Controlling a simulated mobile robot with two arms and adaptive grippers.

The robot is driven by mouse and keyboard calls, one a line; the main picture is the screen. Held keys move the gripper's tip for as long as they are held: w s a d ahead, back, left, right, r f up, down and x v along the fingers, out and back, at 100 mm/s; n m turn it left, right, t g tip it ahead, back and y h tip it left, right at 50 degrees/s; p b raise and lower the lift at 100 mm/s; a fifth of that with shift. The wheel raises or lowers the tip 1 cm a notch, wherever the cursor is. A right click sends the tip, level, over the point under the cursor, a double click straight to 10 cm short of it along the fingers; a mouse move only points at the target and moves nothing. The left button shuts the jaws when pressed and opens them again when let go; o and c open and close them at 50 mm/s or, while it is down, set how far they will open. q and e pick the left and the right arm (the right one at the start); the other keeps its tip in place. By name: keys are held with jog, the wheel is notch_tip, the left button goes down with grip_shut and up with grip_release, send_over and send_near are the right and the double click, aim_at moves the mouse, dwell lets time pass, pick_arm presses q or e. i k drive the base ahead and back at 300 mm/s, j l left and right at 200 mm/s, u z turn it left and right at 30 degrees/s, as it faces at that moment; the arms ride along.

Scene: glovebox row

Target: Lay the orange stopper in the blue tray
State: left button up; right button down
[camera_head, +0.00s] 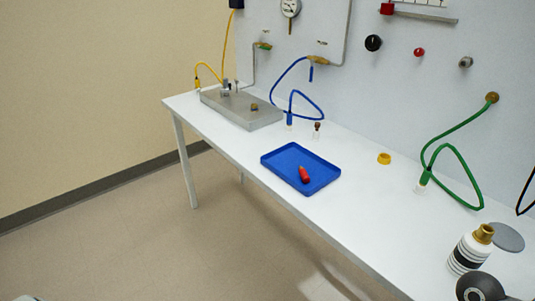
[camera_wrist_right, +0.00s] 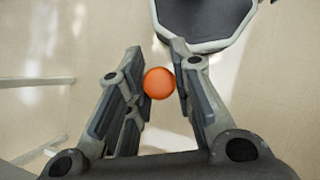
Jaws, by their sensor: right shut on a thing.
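The blue tray (camera_head: 278,164) lies flat on the white bench in the head view. A small red object (camera_head: 304,174) lies in it. In the right wrist view my right gripper (camera_wrist_right: 157,60) is shut on the orange stopper (camera_wrist_right: 159,83), which shows as a round orange end between the two fingers. Bare floor shows behind and below the stopper in that view, and the tray is not in it. My right gripper's fingers and the stopper do not show in the head view. My left gripper is in neither view.
On the bench (camera_head: 345,213) stand a grey plate fixture (camera_head: 240,112), a small brown-topped vial (camera_head: 317,129), a yellow ring (camera_head: 384,158), a striped bottle (camera_head: 468,254) and a grey disc (camera_head: 507,237). Blue and green hoses hang along the back wall.

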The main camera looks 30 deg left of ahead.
aim_at(283, 165)
jog(key=i+j, duration=0.15)
jog(key=j, duration=0.25)
jog(key=i+j+u, duration=0.1)
jog(key=j, duration=0.3)
jog(key=i+j+u, duration=0.1)
jog(key=j, duration=0.25)
jog(key=i+j, duration=0.25)
jog(key=j, duration=0.15)
jog(key=i+j+u, duration=0.1)
jog(key=j, duration=0.25)
jog(key=i+l, duration=0.35)
jog(key=l+u, duration=0.05)
